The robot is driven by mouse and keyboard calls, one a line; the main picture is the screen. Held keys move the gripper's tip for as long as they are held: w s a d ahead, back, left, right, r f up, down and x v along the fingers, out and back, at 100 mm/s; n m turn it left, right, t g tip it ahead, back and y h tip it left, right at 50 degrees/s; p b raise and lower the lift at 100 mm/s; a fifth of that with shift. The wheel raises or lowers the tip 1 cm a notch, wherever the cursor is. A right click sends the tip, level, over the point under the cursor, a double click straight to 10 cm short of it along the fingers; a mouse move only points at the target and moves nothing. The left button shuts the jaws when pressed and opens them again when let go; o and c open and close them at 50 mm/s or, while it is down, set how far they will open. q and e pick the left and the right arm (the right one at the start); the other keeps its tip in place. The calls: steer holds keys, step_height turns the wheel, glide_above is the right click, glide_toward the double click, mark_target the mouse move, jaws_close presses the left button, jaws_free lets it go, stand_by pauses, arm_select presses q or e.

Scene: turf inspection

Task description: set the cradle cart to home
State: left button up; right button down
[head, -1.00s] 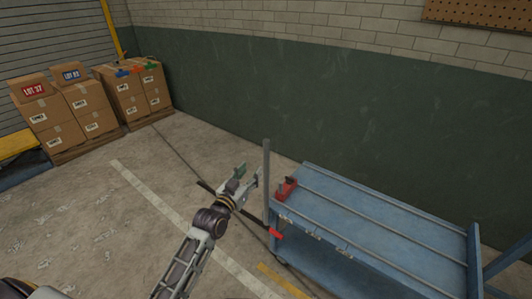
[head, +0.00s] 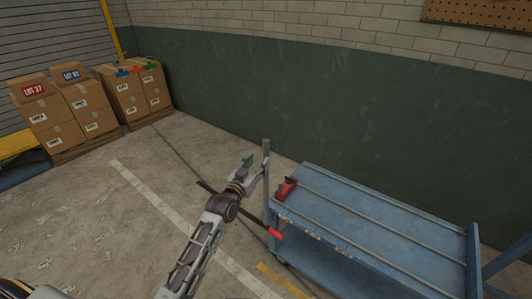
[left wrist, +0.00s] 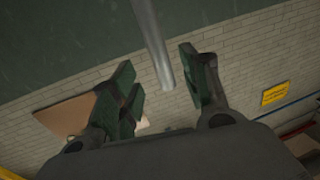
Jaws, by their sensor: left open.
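The blue cradle cart (head: 375,222) stands at the right in the head view, with a grey upright post (head: 266,205) at its left end. My left gripper (head: 256,166) is open beside the upper part of the post. In the left wrist view the green-padded fingers (left wrist: 165,88) are spread, and the post (left wrist: 152,42) comes down into the gap between them. I cannot tell whether they touch it. A dark bar with a red end (head: 275,233) lies low beside the cart's left end, partly hidden by my arm. My right gripper is not in view.
A red block-like part (head: 286,188) sits on the cart's left top corner. Cartons (head: 55,115) stand on pallets at the back left. A green wall (head: 330,105) runs behind the cart. The floor left of my arm is open, with a white line (head: 150,190).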

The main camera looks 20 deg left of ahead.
mark_target(265, 154)
arm_select(q)
steer(key=shift+w+d, duration=0.2)
steer(key=shift+w, duration=0.95)
steer(key=shift+w+d, duration=0.2)
steer(key=shift+w, duration=1.1)
steer(key=shift+w+d, duration=0.15)
steer(key=shift+w, duration=0.8)
steer(key=shift+w+d, duration=0.1)
steer(key=shift+w, duration=0.5)
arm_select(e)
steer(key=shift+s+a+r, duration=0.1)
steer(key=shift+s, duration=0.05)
arm_select(q)
steer(key=c, duration=0.6)
jaws_close()
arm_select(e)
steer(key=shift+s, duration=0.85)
